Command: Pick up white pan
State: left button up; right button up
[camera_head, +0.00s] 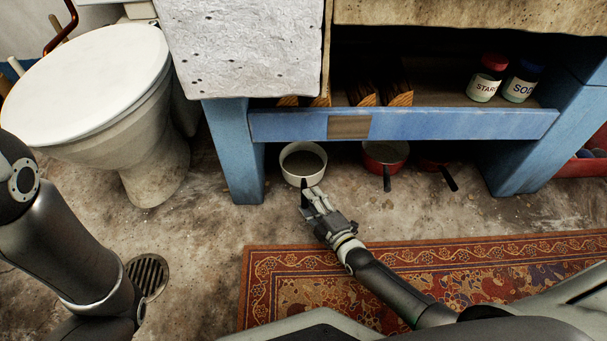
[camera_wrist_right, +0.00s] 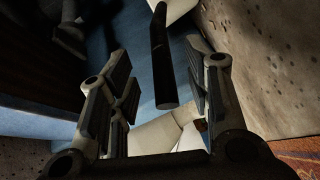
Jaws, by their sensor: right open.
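The white pan (camera_head: 303,179) stands on the floor under the blue-framed bench, its open top facing up. Its black handle (camera_head: 304,184) points toward me. My right gripper (camera_head: 307,197) is at the near side of the pan, around the handle's end. In the right wrist view, the handle (camera_wrist_right: 162,62) lies between the open fingers (camera_wrist_right: 160,85), with a gap on both sides. A piece of the white pan (camera_wrist_right: 178,9) shows at the top edge there. My left arm is at the left of the head view; its gripper is not in view.
Blue bench legs (camera_head: 231,150) flank the space, with a low shelf rail (camera_head: 420,125) above. A toilet (camera_head: 85,85) stands left; a patterned rug (camera_head: 480,262) lies in front.

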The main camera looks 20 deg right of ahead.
aim_at(304, 178)
jog(key=b+x, duration=0.3)
jog(key=shift+f, duration=0.25)
jog(key=shift+w+a+r+b, duration=0.1)
jog(key=shift+w+b, duration=0.25)
jog(key=shift+w, duration=0.35)
grip_shut()
jog(key=shift+r, duration=0.1)
jog(key=shift+w+r, duration=0.15)
jog(key=shift+r, duration=0.05)
